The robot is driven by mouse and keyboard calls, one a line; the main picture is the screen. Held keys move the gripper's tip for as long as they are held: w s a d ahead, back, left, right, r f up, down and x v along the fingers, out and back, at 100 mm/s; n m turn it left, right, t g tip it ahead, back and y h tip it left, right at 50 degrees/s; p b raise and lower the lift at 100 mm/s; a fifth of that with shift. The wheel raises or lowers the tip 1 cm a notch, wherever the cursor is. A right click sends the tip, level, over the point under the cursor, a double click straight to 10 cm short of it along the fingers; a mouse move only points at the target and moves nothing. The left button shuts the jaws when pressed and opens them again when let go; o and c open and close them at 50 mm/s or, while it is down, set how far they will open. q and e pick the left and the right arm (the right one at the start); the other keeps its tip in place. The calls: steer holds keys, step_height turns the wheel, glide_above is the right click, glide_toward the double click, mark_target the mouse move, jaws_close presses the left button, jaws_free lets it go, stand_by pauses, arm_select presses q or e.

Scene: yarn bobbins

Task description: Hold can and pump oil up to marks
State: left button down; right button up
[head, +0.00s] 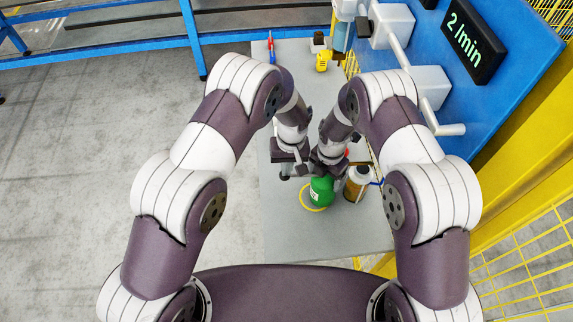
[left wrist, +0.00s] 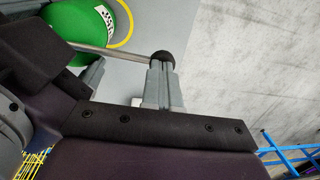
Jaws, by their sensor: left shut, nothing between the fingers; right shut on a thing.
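The green oil can (head: 321,191) stands on the grey table inside a yellow ring (head: 306,203). My right gripper (head: 328,170) is at the can's top and shut on it; the arm hides the exact grip. My left gripper (head: 286,172) is just left of the can, shut with nothing between its fingers. In the left wrist view, the can (left wrist: 78,25) is at the upper left. A thin grey lever with a black knob (left wrist: 163,59) runs from it to the tips of my left fingers (left wrist: 160,88). I cannot tell whether knob and fingers touch. No marks are readable.
A bottle with a dark top (head: 357,183) stands close right of the can. A yellow item (head: 322,60) and a red-and-blue item (head: 271,46) sit at the table's far end. A blue panel with a "2 l/min" sign (head: 474,41) and yellow fencing bound the right side.

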arm_select(q)
step_height(320, 180, up, 14)
steer(key=d, duration=0.1)
steer(key=shift+w, duration=0.35)
stand_by(1.0)
steer(key=shift+r, duration=0.8)
steer(key=shift+f, duration=0.15)
steer(key=f, duration=0.9)
steer(key=a+f, duration=0.1)
steer(key=f, duration=0.3)
steer(key=shift+s+f, duration=0.4)
